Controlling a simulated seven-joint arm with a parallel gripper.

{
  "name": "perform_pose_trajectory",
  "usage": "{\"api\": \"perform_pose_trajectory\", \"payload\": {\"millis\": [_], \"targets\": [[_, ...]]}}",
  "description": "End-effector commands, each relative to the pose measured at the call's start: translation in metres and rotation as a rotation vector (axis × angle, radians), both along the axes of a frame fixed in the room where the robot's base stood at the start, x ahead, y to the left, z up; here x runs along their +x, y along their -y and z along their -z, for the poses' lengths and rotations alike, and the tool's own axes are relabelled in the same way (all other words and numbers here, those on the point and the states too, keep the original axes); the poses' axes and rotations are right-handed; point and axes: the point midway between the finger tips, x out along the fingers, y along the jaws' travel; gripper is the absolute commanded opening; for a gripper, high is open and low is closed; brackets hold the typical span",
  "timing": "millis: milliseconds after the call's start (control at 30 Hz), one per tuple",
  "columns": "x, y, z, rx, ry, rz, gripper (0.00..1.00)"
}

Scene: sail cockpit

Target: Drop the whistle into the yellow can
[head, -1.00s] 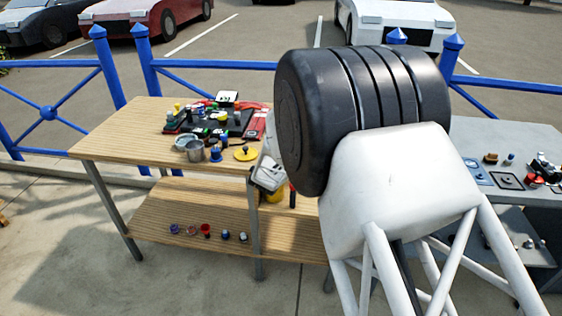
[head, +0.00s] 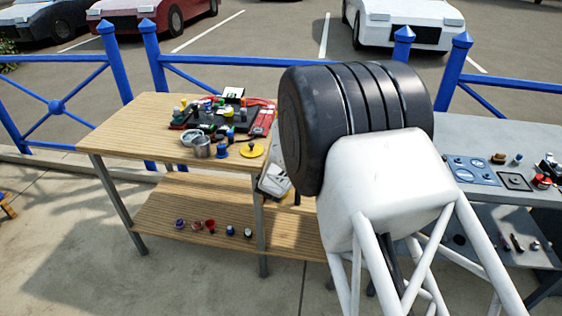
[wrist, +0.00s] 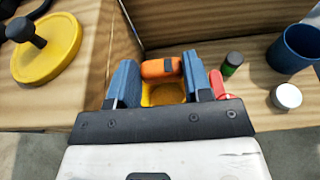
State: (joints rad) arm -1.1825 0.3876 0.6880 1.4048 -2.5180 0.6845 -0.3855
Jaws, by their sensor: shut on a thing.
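The orange whistle (wrist: 158,69) with a dark patch is held between the two blue fingers of my gripper (wrist: 161,76) in the wrist view. The yellow can (wrist: 162,94) shows below the whistle between the fingers, partly hidden by them and the whistle. I cannot tell the height between whistle and can. In the head view my gripper's pale body (head: 274,182) is by the right end of the wooden table. The whistle and can cannot be made out there.
A yellow disc with a black knob (wrist: 46,48) lies left of my gripper. A red item (wrist: 217,84), green-labelled bottle (wrist: 232,64), white-lidded jar (wrist: 286,97) and blue cup (wrist: 295,48) stand to the right. The wooden table (head: 125,125) has clear room at its left.

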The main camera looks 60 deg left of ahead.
Motion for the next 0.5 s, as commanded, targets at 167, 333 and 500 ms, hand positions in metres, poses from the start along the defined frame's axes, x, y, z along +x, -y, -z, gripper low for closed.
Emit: {"api": "perform_pose_trajectory", "payload": {"millis": [167, 333, 500], "targets": [[0.0, 0.0, 0.01, 0.001, -0.001, 0.0, 0.23], [0.0, 0.0, 0.014, 0.001, 0.0, 0.0, 0.23], [0.0, 0.0, 0.014, 0.001, 0.0, 0.0, 0.23]]}}
